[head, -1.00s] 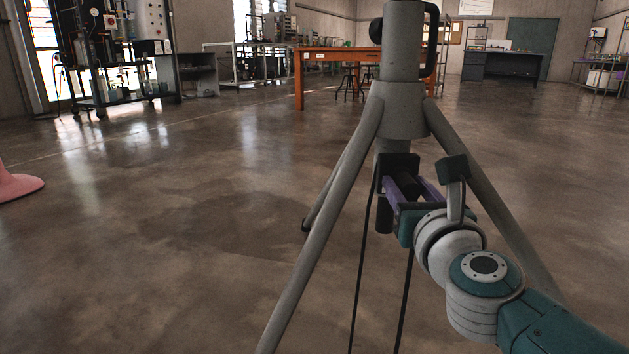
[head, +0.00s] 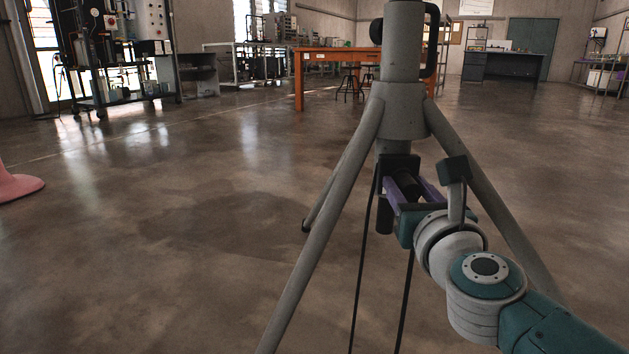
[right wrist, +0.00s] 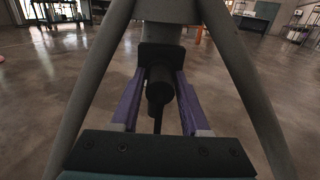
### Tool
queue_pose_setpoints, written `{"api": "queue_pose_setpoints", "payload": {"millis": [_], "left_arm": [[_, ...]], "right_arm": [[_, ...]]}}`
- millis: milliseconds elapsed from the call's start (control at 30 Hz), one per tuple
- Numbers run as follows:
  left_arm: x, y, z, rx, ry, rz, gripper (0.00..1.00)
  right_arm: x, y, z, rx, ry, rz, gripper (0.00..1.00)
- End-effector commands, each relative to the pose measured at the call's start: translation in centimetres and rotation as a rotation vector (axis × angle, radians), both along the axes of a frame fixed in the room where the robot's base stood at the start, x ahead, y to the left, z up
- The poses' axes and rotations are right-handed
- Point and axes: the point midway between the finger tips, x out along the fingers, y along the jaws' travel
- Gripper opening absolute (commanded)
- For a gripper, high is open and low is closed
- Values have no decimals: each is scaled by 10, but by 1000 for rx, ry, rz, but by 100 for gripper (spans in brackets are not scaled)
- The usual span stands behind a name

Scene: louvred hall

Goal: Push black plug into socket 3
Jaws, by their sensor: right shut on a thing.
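My right gripper (head: 407,184) has purple fingers and is shut on the black plug (head: 406,185), a dark cylinder between them. The plug (right wrist: 160,82) also shows in the right wrist view, between the fingertips (right wrist: 161,77). Its front end is at a black plate (head: 400,160) on the tripod's column; the plate (right wrist: 161,50) stands behind it in the wrist view. I cannot tell whether the plug is inside a socket or only against the plate. No socket openings or numbers can be read. My left gripper is not in view.
A grey tripod (head: 403,105) straddles the gripper, with legs on both sides. Two dark cables (head: 362,255) hang below the plate. An orange table (head: 337,56) stands behind, and a pink object (head: 15,186) is at the far left. The floor between is clear.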

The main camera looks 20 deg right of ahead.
Motion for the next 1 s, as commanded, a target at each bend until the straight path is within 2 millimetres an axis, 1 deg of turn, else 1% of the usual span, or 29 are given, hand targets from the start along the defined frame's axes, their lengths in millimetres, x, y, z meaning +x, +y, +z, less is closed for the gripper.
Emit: {"api": "queue_pose_setpoints", "payload": {"millis": [133, 300, 367, 600, 733, 833, 1000], "left_arm": [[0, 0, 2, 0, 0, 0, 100], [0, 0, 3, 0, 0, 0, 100], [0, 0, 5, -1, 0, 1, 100], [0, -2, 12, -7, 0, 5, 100], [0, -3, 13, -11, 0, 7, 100], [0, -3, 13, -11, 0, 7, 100], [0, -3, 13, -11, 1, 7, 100]], "right_arm": [[-6, 2, 0, 0, 1, 0, 0], [-7, 3, 0, 0, 1, 0, 0], [-13, 5, 0, 1, 2, 1, 0], [-43, 15, 0, 2, 2, 0, 0], [-57, 21, 0, 1, 2, 1, 0], [-63, 22, 0, -1, 1, 0, 0], [-64, 23, 0, 0, -1, 0, 0]]}}
